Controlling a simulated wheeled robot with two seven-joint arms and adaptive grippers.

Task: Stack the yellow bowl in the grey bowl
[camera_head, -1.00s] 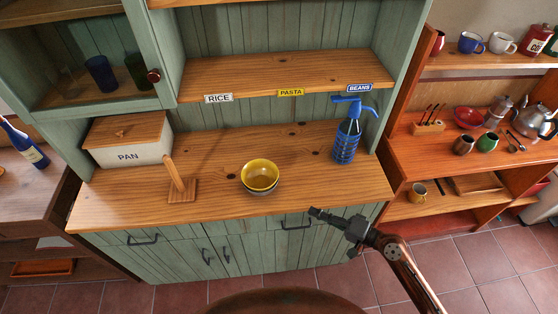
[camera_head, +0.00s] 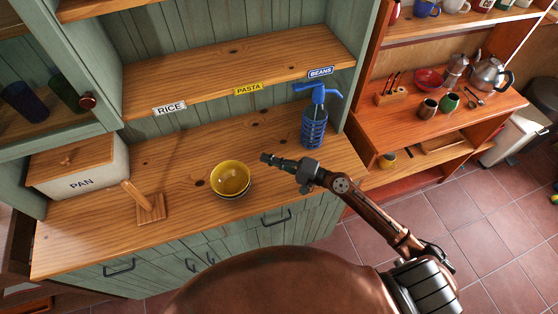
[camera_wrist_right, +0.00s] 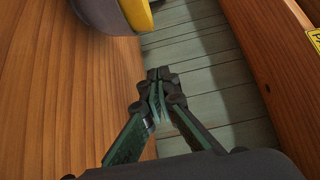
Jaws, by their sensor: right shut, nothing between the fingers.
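The yellow bowl (camera_head: 230,178) sits upright inside the grey bowl (camera_head: 240,196) on the wooden counter; only a thin lower part of the grey bowl shows. In the right wrist view the yellow bowl (camera_wrist_right: 138,14) and the grey bowl (camera_wrist_right: 98,14) are cut off by the top edge. My right gripper (camera_head: 265,157) is shut and empty. It is to the right of the bowls in the head view, apart from them. Its closed fingertips (camera_wrist_right: 158,74) show in the wrist view. My left gripper is in neither view.
A blue siphon bottle (camera_head: 314,125) stands on the counter behind my right gripper. A wooden holder with a peg (camera_head: 151,208) and a PAN box (camera_head: 80,178) are to the left of the bowls. A shelf (camera_head: 230,80) overhangs the back. Counter (camera_head: 185,165) around the bowls is clear.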

